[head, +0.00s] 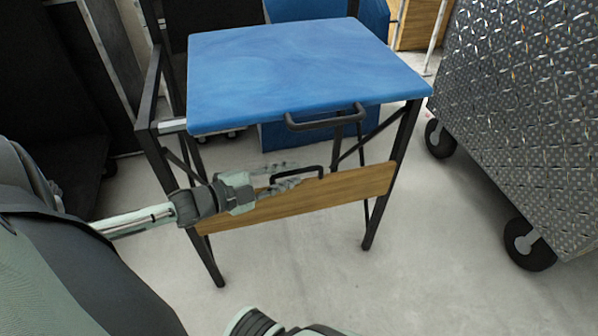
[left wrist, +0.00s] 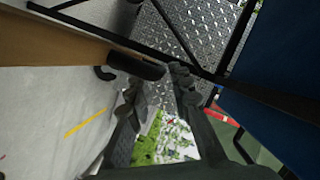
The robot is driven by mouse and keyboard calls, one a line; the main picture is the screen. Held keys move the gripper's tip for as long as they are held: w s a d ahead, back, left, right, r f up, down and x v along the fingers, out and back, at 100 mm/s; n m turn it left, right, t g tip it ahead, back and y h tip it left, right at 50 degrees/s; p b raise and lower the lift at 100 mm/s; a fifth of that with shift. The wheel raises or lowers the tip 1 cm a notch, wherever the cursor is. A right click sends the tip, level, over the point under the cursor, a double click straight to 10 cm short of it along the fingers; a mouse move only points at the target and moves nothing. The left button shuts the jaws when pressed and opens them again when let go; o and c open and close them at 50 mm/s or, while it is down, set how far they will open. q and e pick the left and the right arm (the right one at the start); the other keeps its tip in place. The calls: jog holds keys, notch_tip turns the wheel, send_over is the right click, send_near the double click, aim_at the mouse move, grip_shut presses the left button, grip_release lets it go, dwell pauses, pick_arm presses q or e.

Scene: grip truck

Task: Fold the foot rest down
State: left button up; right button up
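The foot rest (head: 335,190) is a wooden board across the front legs of a tall black-framed chair, below its blue seat (head: 300,70). It stands roughly upright, with a black handle (head: 312,169) at its top edge. In the left wrist view the board (left wrist: 55,42) comes in from the upper left, with the dark handle (left wrist: 138,67) at its end. My left gripper (head: 283,176) is in front of the board at the handle's left part. Its fingers (left wrist: 157,85) are apart, with the handle close to their tips; contact cannot be told.
A second black handle (head: 325,120) sticks out under the seat's front edge, above my left gripper. A diamond-plate metal cart (head: 525,110) on black wheels stands at the right. The concrete floor (head: 420,285) in front of the chair is clear.

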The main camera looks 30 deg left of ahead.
aim_at(293, 174)
pick_arm(q)
jog(key=shift+x, duration=1.2)
jog(key=shift+w+d+f, duration=0.1)
jog(key=shift+w+d, duration=0.05)
jog(key=shift+w, duration=0.25)
pick_arm(e)
jog(key=shift+v, duration=0.8)
jog(key=shift+d, duration=0.2)
pick_arm(q)
grip_shut()
